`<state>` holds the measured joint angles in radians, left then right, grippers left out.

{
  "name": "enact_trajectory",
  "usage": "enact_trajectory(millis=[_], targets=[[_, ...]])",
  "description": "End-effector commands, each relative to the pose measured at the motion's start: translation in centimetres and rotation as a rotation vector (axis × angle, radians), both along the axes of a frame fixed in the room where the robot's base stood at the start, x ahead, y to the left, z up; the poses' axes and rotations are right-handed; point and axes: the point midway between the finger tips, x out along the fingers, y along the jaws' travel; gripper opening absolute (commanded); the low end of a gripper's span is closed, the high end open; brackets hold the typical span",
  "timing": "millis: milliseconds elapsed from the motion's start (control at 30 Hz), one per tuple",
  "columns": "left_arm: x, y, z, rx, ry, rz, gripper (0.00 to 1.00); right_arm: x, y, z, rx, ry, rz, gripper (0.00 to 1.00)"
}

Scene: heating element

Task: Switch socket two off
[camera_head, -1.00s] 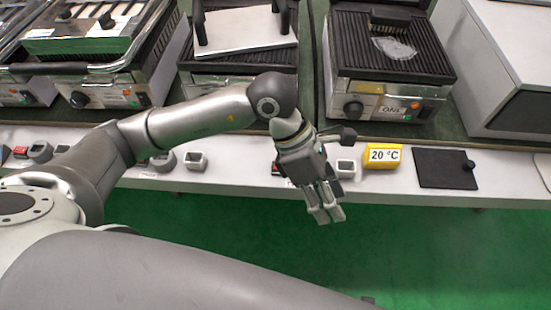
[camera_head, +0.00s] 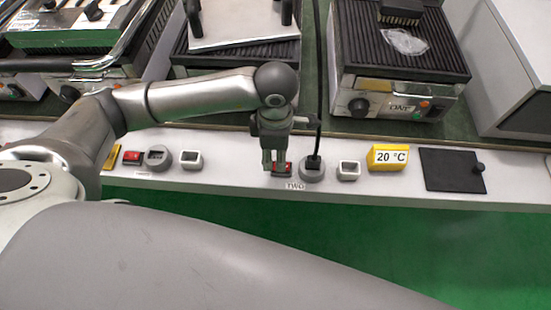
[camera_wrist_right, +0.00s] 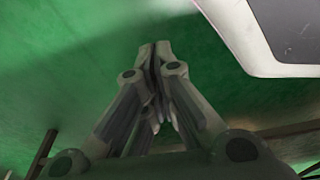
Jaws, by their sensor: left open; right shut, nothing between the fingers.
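The red switch (camera_head: 286,169) sits on the white table-front ledge beside the round grey socket (camera_head: 312,173), with the label TWO (camera_head: 295,186) just below. A black plug and cable stand in that socket. My left gripper (camera_head: 272,162) points down at the switch, its fingers overlapping the switch's left part in the head view. I cannot tell whether they touch it. The left gripper is open. My right gripper (camera_wrist_right: 155,52) shows in the right wrist view, shut and empty, over the green floor.
Another red switch (camera_head: 132,157) and a round socket (camera_head: 158,158) lie to the left. Contact grills (camera_head: 395,60) stand behind the ledge.

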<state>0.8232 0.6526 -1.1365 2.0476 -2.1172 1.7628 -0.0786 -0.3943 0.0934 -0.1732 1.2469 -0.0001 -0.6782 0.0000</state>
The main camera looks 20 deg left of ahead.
Motion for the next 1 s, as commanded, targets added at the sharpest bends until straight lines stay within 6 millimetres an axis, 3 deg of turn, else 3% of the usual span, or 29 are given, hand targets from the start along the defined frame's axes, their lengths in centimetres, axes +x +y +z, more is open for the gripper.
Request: enact_trajectory(millis=[100,233,633,900,1000], targets=[[-0.1,0.0,-2.2,0.000,0.003,-0.001,0.43,0.6,0.1,0.4,0.000,-0.005,-0.001,0.00],[-0.1,-0.1,-3.5,-0.002,0.002,-0.001,0.43,0.9,0.1,0.8,0.001,-0.008,-0.001,0.00],[0.0,-0.1,-4.2,-0.002,-0.001,-0.001,0.43,1.2,0.1,1.1,0.000,-0.009,-0.002,0.00],[0.0,-0.1,-4.2,-0.002,-0.001,-0.001,0.08,1.2,0.1,1.1,0.000,-0.009,-0.002,0.00],[0.0,-0.1,-4.2,-0.002,-0.001,-0.001,0.00,1.2,0.1,1.0,0.000,-0.009,-0.002,0.00]])
